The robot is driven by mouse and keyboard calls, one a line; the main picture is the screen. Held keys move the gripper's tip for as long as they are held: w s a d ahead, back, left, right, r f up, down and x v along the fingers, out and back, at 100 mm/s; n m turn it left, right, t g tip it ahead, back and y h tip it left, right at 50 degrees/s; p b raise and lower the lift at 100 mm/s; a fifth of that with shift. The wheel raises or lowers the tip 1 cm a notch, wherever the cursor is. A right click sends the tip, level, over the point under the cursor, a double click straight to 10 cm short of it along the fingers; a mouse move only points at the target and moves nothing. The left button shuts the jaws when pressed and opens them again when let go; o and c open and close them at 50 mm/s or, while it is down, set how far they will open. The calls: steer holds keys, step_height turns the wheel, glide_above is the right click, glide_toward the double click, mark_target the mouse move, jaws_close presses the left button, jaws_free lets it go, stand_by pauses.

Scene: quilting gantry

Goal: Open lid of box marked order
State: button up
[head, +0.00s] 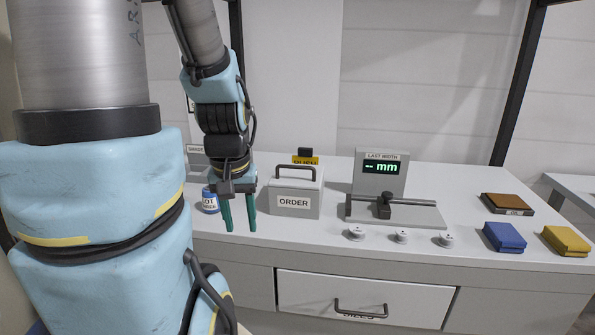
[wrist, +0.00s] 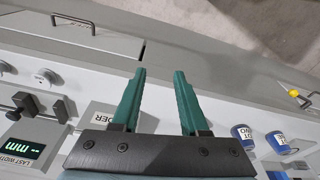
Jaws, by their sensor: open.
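The box marked ORDER (head: 293,203) is light grey and stands on the white counter. Its lid (head: 295,183) is closed and carries a dark arched handle (head: 296,170). My gripper (head: 239,226) is open and empty, with green fingers pointing down, just left of the box and apart from it. In the wrist view my gripper's two fingers (wrist: 160,72) are spread with nothing between them. Part of the ORDER label (wrist: 103,117) shows left of the fingers there; the box is mostly hidden behind the gripper.
A blue-labelled jar (head: 210,201) stands left of my gripper. A gauge with a green display (head: 381,168) stands right of the box, with several small white knobs (head: 401,235) in front. A yellow-labelled item (head: 305,159) is behind the box. Blue (head: 504,237) and yellow (head: 566,241) blocks lie far right.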

steer(key=w+d+r+n+b, duration=0.3)
steer(key=w+d+r+n, duration=0.35)
steer(key=w+n, duration=0.2)
steer(key=w+d+r+n+b, duration=0.3)
steer(key=w+d+r+n, duration=0.3)
steer(key=w+r+n, duration=0.3)
steer(key=m+p, duration=0.1)
steer(key=m, duration=0.1)
glide_above(295, 180)
steer(key=shift+t, duration=0.3)
step_height(295, 180, down, 11)
steer(key=shift+s+f, duration=0.1)
steer(key=shift+s, duration=0.05)
steer(key=shift+c, duration=0.3)
jaws_close()
